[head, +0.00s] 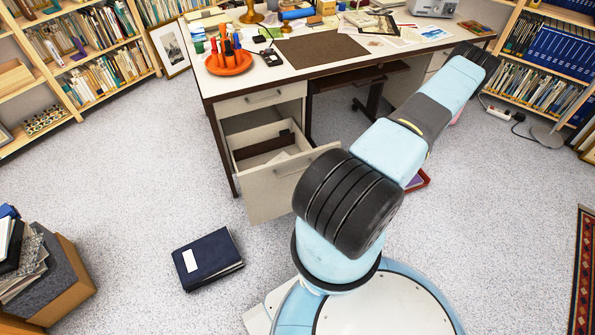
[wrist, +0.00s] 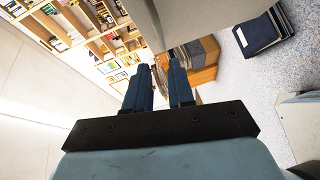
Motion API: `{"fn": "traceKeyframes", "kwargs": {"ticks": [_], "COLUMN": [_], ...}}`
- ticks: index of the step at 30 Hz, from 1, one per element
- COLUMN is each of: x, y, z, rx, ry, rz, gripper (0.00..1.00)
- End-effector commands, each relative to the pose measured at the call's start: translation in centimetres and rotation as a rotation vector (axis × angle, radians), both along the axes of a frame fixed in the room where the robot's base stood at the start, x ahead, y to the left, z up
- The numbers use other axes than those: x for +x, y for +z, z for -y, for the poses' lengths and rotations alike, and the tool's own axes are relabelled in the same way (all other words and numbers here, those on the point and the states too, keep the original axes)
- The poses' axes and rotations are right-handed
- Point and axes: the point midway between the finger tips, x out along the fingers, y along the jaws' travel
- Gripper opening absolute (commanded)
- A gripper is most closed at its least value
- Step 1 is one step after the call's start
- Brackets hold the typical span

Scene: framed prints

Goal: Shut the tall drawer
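The tall drawer (head: 289,184) is the lower drawer at the left of the desk (head: 262,84). It is pulled well out, with its pale front facing the floor space and its inside showing from above. My gripper (wrist: 158,68) shows only in the wrist view. Its two dark blue fingers stand apart with nothing seen between them, so it is open. A grey panel (wrist: 182,18) lies just beyond the fingers at the top of the wrist view; I cannot tell whether it is the drawer front. In the head view my arm hides the gripper.
A shallow drawer (head: 262,97) above is shut. A dark blue binder (head: 208,258) lies on the floor in front of the open drawer. A box of books (head: 45,275) stands at lower left. Bookshelves (head: 85,50) line the back. The speckled floor left of the desk is clear.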

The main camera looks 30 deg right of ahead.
Motion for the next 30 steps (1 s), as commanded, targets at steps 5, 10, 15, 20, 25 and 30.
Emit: {"fn": "traceKeyframes", "kwargs": {"ticks": [5,10,15,20,25,30], "x": [0.7,2.5,4.7,6.8,8.6,9.6], "y": [-0.4,-0.6,-1.1,-1.4,-1.7,-1.9], "z": [-0.7,-2.4,-4.5,-6.3,-7.9,-8.9], "rx": [0.013,0.013,0.011,0.012,0.01,0.01], "ry": [-0.01,-0.009,-0.008,-0.007,-0.008,-0.009], "rz": [-0.004,-0.004,-0.004,-0.002,-0.002,-0.004], "gripper": [0.23,0.23,0.23,0.23,0.23,0.23]}}
